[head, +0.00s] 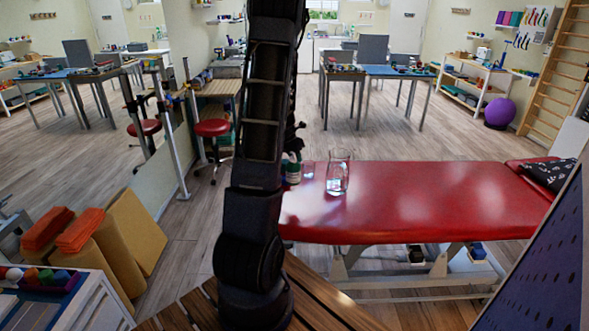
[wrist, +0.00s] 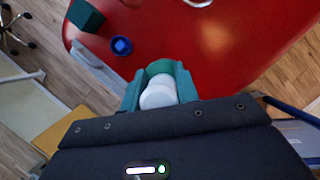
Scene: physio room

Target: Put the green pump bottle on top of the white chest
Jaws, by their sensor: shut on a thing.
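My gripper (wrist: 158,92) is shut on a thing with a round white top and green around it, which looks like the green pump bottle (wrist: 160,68). In the head view a small green-and-white part of it (head: 292,170) shows beside my arm, at the left end of the red treatment table (head: 430,195). My arm hides the rest, and I cannot tell whether its base touches the table. A white chest-like unit (head: 98,302) stands at the lower left, cut off by the frame, with a purple tray (head: 70,284) of small coloured things on top.
A clear glass jar (head: 338,176) stands on the red table near the bottle. The wrist view shows a dark green block (wrist: 85,15) and a blue round thing (wrist: 121,46). Yellow and orange foam blocks (head: 130,240) lean beside the white unit. A wooden slatted surface (head: 310,295) is in front.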

